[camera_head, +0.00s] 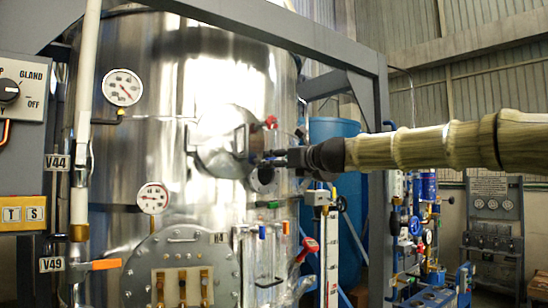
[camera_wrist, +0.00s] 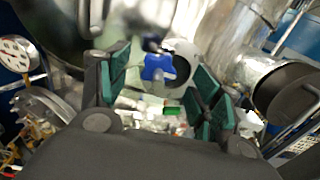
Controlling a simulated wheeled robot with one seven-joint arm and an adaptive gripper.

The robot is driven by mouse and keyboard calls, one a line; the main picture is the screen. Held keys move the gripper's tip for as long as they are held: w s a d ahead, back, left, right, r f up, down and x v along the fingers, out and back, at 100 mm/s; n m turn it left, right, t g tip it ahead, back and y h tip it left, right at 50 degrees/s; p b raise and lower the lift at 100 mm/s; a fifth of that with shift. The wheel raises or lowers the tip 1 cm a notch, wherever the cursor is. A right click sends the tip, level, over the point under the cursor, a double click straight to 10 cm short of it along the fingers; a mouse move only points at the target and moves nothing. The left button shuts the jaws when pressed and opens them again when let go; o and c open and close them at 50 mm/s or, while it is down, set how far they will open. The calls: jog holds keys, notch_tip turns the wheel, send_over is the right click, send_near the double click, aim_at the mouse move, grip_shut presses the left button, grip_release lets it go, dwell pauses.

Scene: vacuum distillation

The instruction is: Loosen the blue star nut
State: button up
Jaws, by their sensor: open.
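The blue star nut (camera_wrist: 155,66) shows in the wrist view, in front of a bright metal surface. My gripper (camera_wrist: 162,76) is open, with a green-padded finger on each side of the picture. The nut appears in the gap between the fingers, and neither pad visibly touches it. How far it lies beyond the fingertips I cannot tell. In the head view my gripper (camera_head: 271,159) reaches left to the shiny steel tank (camera_head: 165,110), beside its round protruding port (camera_head: 222,140). I cannot make out the nut clearly there.
A red handle (camera_head: 271,122) sits just above my gripper. Pressure gauges (camera_head: 122,87) and a bolted flange (camera_head: 180,270) are on the tank. Valves with coloured handles (camera_head: 262,231) crowd below. A grey frame post (camera_head: 376,200) stands right of the tank, below my arm.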

jog(key=shift+p+x, duration=0.45)
jog(key=shift+x, duration=1)
jog(key=c, duration=1)
